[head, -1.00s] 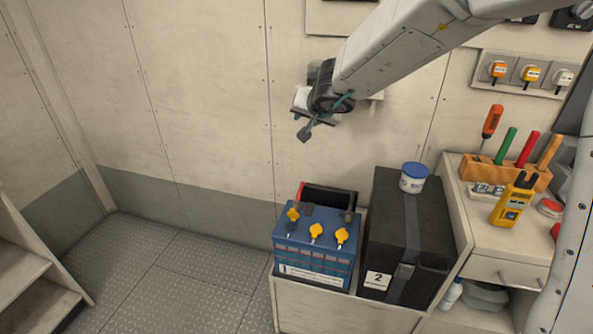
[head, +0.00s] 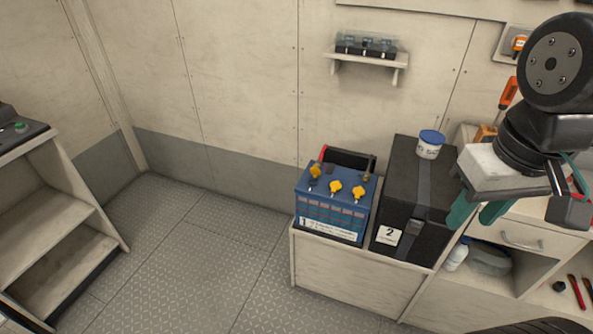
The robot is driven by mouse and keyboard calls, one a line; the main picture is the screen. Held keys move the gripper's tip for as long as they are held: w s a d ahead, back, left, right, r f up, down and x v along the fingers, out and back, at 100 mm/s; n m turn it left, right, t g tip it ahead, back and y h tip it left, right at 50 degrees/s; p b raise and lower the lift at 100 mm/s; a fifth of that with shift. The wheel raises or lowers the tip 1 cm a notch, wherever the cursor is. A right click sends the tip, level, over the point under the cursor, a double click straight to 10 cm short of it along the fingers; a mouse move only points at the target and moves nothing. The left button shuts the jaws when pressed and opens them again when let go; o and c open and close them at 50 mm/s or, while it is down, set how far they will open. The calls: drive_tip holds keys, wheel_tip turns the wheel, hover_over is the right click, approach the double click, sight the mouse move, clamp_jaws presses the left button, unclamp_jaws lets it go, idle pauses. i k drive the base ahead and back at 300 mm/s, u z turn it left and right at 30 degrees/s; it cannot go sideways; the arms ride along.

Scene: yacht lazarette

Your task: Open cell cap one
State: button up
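A blue battery (head: 333,212) labelled 1 stands in a low pale bin left of a black box. Three yellow cell caps are on its top: a left one (head: 315,171), a middle one (head: 335,187) and a right one (head: 358,194). The left cap looks raised and tilted, with a dark spot in front of it. The other two look seated. I cannot read which cap is numbered one. My gripper (head: 478,213) hangs at the right, well apart from the battery, in front of the black box and counter. Its green fingers are apart with nothing visible between them.
The strapped black box (head: 405,200) labelled 2 carries a white tub with a blue lid (head: 431,144). A small wall shelf (head: 366,58) holds a dark item. The floor (head: 200,250) between is clear.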

sight(315, 170)
drive_tip(key=u, duration=0.45)
drive_tip(key=k, duration=1.05)
drive_tip(key=u, duration=0.8)
drive_tip(key=i, duration=1.35)
drive_tip(key=z, duration=0.9)
drive_tip(key=i, duration=0.65)
drive_tip(key=z, duration=0.6)
